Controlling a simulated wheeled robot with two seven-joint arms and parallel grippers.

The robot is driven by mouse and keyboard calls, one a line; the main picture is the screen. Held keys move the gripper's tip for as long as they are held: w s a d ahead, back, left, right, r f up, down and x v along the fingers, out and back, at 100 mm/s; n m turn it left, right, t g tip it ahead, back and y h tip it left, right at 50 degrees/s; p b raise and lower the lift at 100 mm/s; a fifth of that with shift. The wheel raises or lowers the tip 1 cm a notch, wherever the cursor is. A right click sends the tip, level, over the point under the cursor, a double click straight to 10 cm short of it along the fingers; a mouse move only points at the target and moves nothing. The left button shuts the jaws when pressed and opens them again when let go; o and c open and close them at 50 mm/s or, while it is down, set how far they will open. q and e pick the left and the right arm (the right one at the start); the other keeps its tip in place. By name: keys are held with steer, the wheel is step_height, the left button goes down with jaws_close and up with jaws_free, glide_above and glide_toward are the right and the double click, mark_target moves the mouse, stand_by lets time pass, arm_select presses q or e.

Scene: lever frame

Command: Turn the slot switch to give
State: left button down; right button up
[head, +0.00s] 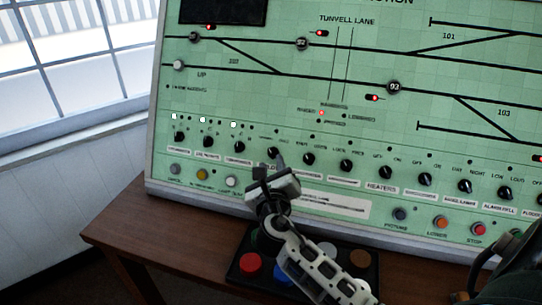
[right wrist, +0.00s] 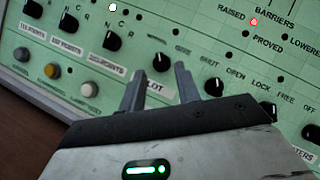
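The slot switch (right wrist: 162,60) is a black rotary knob on the green panel, above a white label reading "SLOT" (right wrist: 152,86). Small lettering stands above it, too small to read surely, and I cannot tell which position its pointer marks. In the right wrist view my right gripper (right wrist: 158,82) is open, its two grey fingers pointing at the panel with the knob between and just beyond their tips. No contact shows. My left gripper is not in view.
Similar black knobs stand close on both sides, such as one (right wrist: 214,87) at the right. Push buttons (head: 202,175) line the panel's lower left. A dark pad (head: 240,276) with coloured buttons lies on the brown desk (head: 125,225) under my right arm.

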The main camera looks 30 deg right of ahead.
mark_target(271, 152)
steer(key=x, duration=0.4)
steer(key=shift+w+d, duration=0.1)
steer(key=shift+w, duration=0.05)
steer(key=shift+c, duration=0.3)
jaws_close()
